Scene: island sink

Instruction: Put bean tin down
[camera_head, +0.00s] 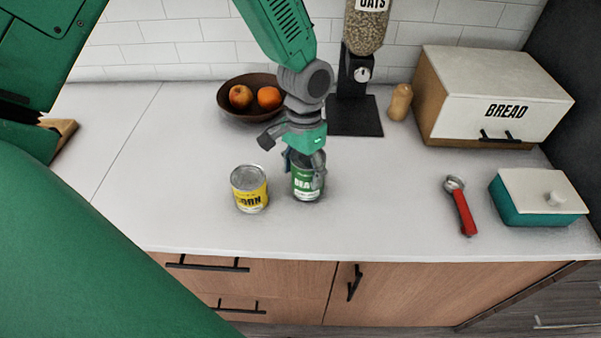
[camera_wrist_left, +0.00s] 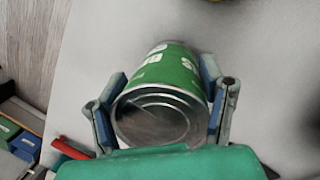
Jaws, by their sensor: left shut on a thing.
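The green bean tin (camera_head: 307,184) is upright at the counter, right of the yellow corn tin. My left gripper (camera_head: 304,160) comes down from above and is shut on the bean tin's upper part. In the left wrist view the bean tin (camera_wrist_left: 172,80) sits between the two fingers of my left gripper (camera_wrist_left: 160,110), its silver lid towards the camera. I cannot tell whether the tin's base touches the white counter (camera_head: 180,190). My right gripper is not in view.
The yellow corn tin (camera_head: 249,189) stands close on the left. A fruit bowl (camera_head: 234,107), oat dispenser (camera_head: 354,80), pepper mill (camera_head: 400,102) and bread box (camera_head: 490,98) stand behind. A red-handled tool (camera_head: 464,211) and teal butter dish (camera_head: 538,202) are right. Counter between bean tin and tool is clear.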

